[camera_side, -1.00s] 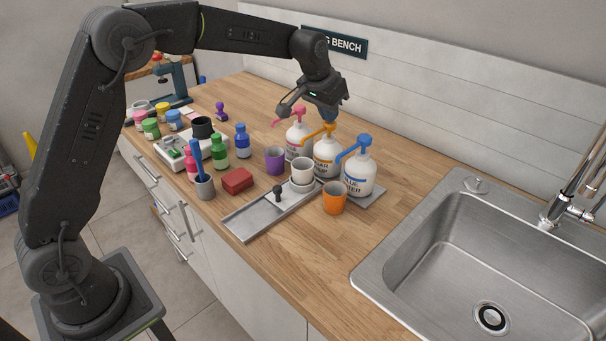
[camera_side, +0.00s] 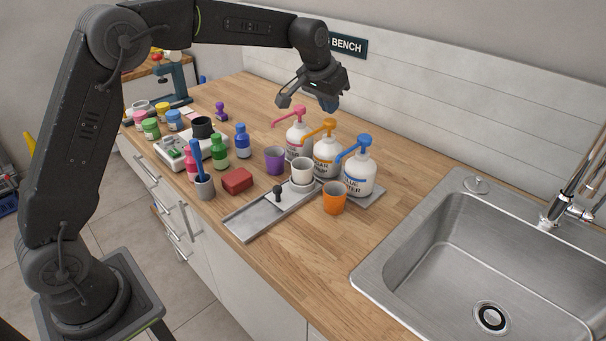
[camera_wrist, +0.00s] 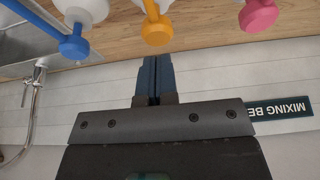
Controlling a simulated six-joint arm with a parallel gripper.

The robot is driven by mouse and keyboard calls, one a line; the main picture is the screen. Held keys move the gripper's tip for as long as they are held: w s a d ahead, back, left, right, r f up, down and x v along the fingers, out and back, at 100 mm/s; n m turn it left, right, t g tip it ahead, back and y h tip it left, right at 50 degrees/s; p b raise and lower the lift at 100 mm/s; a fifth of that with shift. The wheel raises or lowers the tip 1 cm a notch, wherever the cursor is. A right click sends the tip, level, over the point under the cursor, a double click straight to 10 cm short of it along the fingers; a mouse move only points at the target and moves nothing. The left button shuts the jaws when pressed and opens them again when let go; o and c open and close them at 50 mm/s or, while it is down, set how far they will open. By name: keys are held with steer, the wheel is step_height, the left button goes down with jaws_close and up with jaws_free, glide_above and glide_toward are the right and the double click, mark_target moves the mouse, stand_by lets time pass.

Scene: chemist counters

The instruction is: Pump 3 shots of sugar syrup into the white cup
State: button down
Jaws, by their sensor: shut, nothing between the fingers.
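The white cup (camera_side: 302,170) stands upright at the far end of a grey metal track (camera_side: 262,215), in front of the pump bottles. The middle bottle (camera_side: 326,160) has an orange pump head (camera_side: 330,124) and a partly hidden label that seems to read sugar syrup. Its spout points left, toward the cup's side. My gripper (camera_side: 328,104) is above the orange pump head, apart from it. In the wrist view the blue fingers (camera_wrist: 154,68) are together and empty, just beside the orange pump head (camera_wrist: 157,31).
A pink-pump bottle (camera_side: 298,142) stands left of the middle one, a blue-pump bottle (camera_side: 359,175) right. A purple cup (camera_side: 275,160) and orange cup (camera_side: 334,197) flank the white cup. A red block (camera_side: 237,181) lies left.

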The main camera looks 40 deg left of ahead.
steer(key=shift+r, duration=2.9)
steer(key=s+d+r, duration=0.1)
steer(key=s+r, duration=0.1)
steer(key=s, duration=0.7)
steer(key=s+r, duration=0.3)
steer(key=s, duration=0.6)
steer(key=s+f, duration=0.4)
steer(key=s, duration=0.5)
steer(key=s+f+t, duration=0.1)
steer(key=s+f, duration=0.3)
steer(key=s, duration=0.6)
steer(key=shift+d+f, duration=0.25)
steer(key=shift+d, duration=0.2)
